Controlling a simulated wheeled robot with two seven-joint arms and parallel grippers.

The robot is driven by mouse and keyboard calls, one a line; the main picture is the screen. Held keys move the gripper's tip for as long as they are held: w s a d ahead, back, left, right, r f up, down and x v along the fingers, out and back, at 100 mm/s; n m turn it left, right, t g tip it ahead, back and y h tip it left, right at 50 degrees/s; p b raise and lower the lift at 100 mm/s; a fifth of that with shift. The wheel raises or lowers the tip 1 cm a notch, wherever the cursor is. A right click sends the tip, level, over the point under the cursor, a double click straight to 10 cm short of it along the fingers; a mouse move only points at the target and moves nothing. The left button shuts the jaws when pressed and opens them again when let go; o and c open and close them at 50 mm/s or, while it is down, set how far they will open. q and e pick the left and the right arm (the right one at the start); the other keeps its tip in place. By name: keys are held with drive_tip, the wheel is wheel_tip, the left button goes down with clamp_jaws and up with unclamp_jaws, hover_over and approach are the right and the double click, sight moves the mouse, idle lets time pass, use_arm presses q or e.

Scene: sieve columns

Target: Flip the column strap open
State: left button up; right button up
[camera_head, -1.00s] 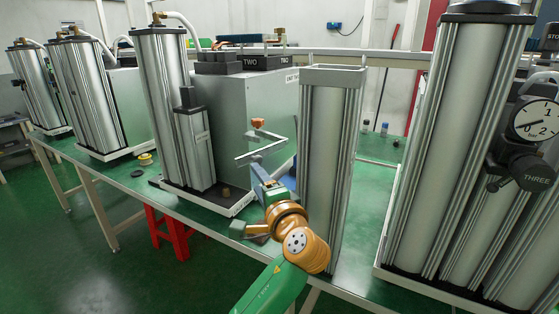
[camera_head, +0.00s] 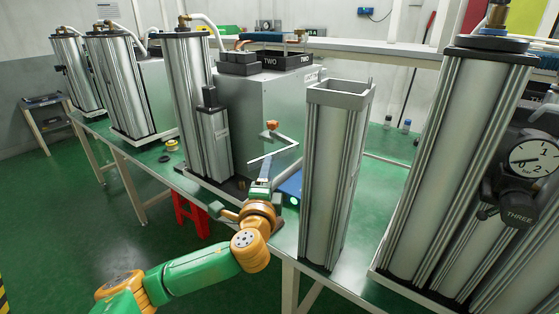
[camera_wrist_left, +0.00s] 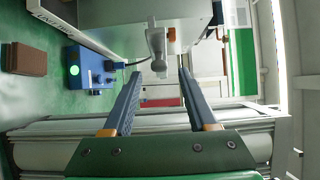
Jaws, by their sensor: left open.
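A thin grey bent strap (camera_head: 275,152) with an orange tip (camera_head: 272,126) stands out from the front of the grey cabinet marked TWO, behind the tall centre column (camera_head: 333,180). My left gripper (camera_head: 263,172) is just below and in front of the strap, partly hidden by its own wrist. In the left wrist view, the open fingers (camera_wrist_left: 161,76) point at a grey bracket part (camera_wrist_left: 157,48) with an orange piece (camera_wrist_left: 172,34) beside it. The bracket's lower end shows between the fingertips; I cannot tell if they touch it. My right gripper is out of view.
The large column (camera_head: 445,160) with a gauge (camera_head: 533,158) stands at the right. Another column (camera_head: 192,110) stands left of the cabinet (camera_head: 260,105). A blue box (camera_wrist_left: 90,72) with a green light is near the fingers. Green floor is clear at the lower left.

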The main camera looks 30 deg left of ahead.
use_arm(q)
drive_tip(key=x, duration=0.4)
drive_tip(key=shift+w+a, duration=0.15)
drive_tip(key=shift+a, duration=0.05)
drive_tip(key=shift+f, duration=0.1)
clamp_jaws()
idle(1.1)
